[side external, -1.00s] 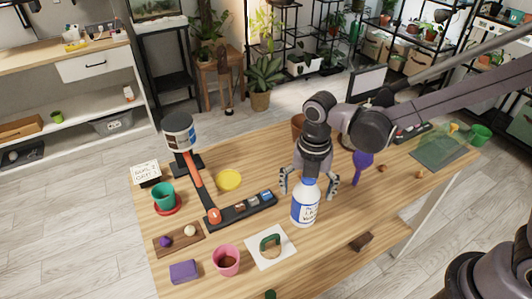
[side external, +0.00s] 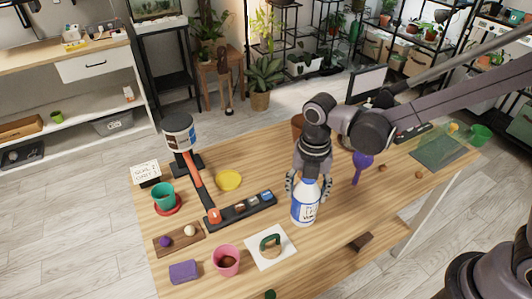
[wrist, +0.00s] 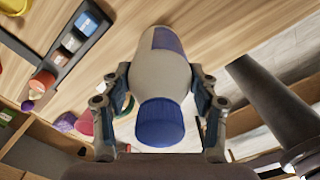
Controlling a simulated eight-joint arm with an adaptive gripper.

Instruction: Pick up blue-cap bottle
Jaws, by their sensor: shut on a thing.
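The blue-cap bottle (side external: 305,208) is white with a blue label and stands on the wooden table, its cap end up between my fingers. My gripper (side external: 306,187) comes down over it from above and is shut on its upper part. In the wrist view the bottle (wrist: 160,75) lies between the two fingers of my gripper (wrist: 162,100), with the blue cap (wrist: 160,122) towards the camera. The fingers hide part of the bottle's sides in the side view.
Left of the bottle is a black tray (side external: 242,210) with small coloured items. A white card (side external: 271,247) with a green-handled thing and a pink pot (side external: 226,261) are in front. A purple scoop (side external: 361,165) is behind right. The table (side external: 330,245) is bare just right of the bottle.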

